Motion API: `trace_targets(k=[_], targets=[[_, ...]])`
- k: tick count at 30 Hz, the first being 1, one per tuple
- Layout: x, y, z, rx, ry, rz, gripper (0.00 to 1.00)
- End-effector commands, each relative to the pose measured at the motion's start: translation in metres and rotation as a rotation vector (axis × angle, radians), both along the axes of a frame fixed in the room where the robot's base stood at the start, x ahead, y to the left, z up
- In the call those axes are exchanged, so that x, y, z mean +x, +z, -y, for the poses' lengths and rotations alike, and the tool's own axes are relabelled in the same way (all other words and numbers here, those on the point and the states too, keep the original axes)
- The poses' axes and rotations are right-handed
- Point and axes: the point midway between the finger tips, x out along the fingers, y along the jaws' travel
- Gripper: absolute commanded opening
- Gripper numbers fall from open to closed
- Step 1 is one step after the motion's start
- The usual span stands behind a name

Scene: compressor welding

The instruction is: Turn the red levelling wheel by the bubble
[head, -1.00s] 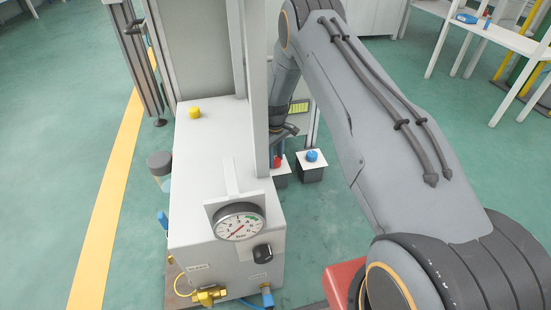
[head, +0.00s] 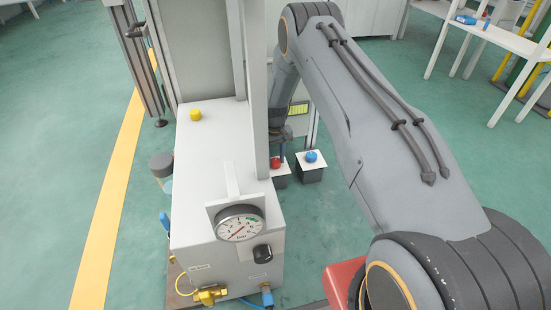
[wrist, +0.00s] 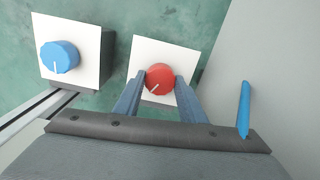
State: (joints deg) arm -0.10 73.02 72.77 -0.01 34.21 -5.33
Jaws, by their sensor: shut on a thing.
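The red wheel (wrist: 160,79) is a round knob with a white line pointing to the lower left, on a white square plate (wrist: 180,58). My gripper (wrist: 162,82) is shut on it in the wrist view, one blue-grey finger at each side. In the head view the red wheel (head: 275,163) shows partly beside the post, under my wrist. A yellow-green strip (head: 299,108) on a pale panel shows behind my wrist; I cannot tell whether it is the bubble.
A blue knob (wrist: 60,57) on its own white-topped box stands left of the red wheel in the wrist view; it also shows in the head view (head: 311,156). A white cabinet (head: 215,180) with a gauge (head: 240,223) and upright post stands close by. Green floor is open at left.

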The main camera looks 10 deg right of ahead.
Motion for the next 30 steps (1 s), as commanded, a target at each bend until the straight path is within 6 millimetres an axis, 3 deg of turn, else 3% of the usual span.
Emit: trace_targets(k=[30], targets=[[-0.0004,0.0001,0.0001,0.000,-0.926,-0.001,0.14]])
